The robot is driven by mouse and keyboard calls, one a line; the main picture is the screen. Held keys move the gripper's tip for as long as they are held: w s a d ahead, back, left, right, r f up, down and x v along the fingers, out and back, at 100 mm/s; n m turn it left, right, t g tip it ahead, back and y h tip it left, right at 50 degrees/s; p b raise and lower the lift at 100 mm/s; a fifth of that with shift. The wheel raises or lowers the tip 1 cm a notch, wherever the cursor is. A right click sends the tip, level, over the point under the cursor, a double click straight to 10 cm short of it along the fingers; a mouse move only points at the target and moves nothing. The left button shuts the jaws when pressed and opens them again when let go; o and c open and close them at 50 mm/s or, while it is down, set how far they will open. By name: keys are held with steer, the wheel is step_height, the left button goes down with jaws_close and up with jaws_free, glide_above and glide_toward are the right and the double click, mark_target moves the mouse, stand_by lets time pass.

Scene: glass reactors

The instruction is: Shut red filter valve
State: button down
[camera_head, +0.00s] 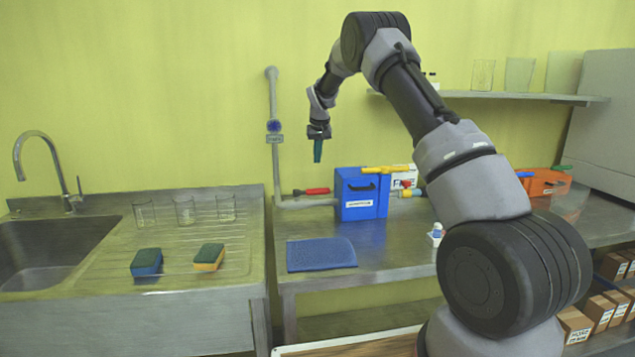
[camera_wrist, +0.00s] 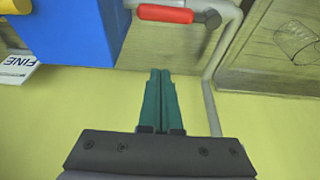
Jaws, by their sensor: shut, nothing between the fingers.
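A red valve handle (camera_head: 312,191) lies roughly level just left of the blue filter box (camera_head: 352,207), above the grey pipe's lower run. In the wrist view the red handle (camera_wrist: 165,13) shows at the top edge, its grey end pointing right. My gripper (camera_head: 318,152) hangs fingers down above the handle and apart from it. Its green fingers (camera_wrist: 160,78) are together with nothing between them. How the handle joins the pipe is not clear.
The grey pipe (camera_head: 273,105) runs down the wall left of my gripper. A yellow handle (camera_head: 385,169) sits at the blue box's top right. A blue mat (camera_head: 321,254) lies in front. A sink (camera_head: 45,250) and drainboard are at the left. A shelf (camera_head: 500,96) is at right.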

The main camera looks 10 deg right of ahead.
mark_target(311, 192)
step_height(311, 192, down, 10)
steer(key=shift+s, duration=0.3)
stand_by(0.5)
